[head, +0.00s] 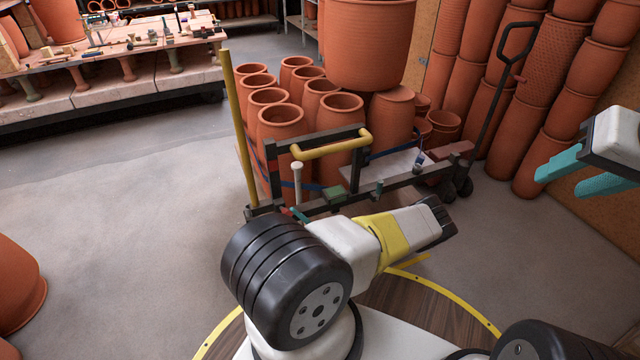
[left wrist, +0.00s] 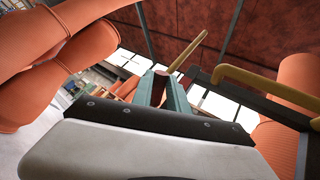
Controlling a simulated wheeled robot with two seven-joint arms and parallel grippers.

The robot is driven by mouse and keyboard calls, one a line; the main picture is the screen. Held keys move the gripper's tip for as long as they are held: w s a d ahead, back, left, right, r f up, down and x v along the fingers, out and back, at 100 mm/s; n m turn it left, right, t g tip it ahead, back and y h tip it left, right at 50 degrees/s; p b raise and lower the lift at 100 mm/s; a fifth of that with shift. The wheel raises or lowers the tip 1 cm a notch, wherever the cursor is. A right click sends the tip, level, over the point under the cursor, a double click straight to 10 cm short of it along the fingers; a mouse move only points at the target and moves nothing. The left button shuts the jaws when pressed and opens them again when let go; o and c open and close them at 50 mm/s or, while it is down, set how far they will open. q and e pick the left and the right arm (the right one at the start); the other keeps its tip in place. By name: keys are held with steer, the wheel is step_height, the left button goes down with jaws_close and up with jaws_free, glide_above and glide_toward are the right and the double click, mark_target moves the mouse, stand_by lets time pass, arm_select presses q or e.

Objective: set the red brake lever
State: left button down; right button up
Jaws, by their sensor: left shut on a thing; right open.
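The red brake lever is not clearly seen in the head view, where my left arm covers the low part of the cart. In the left wrist view a dark red piece (left wrist: 160,90), which looks like the lever, stands between the two teal fingers of my left gripper (left wrist: 164,80). That gripper is shut on it. My right gripper (head: 572,178) is open and empty at the right, apart from the cart.
A cart frame (head: 318,140) with a yellow handle (head: 330,147) and a yellow post (head: 238,130) stands ahead, bearing several terracotta pots (head: 280,125). A pallet jack handle (head: 505,75) and stacked pots (head: 560,75) are at right. The left floor (head: 110,190) is mostly clear.

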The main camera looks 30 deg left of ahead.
arm_select(q)
steer(key=shift+d+f+n+g, duration=0.1)
steer(key=shift+f+n+g, duration=0.35)
steer(key=shift+n+g, duration=0.5)
steer(key=shift+f, duration=0.1)
steer(key=c, duration=1.3)
jaws_free()
steer(key=shift+s, duration=0.1)
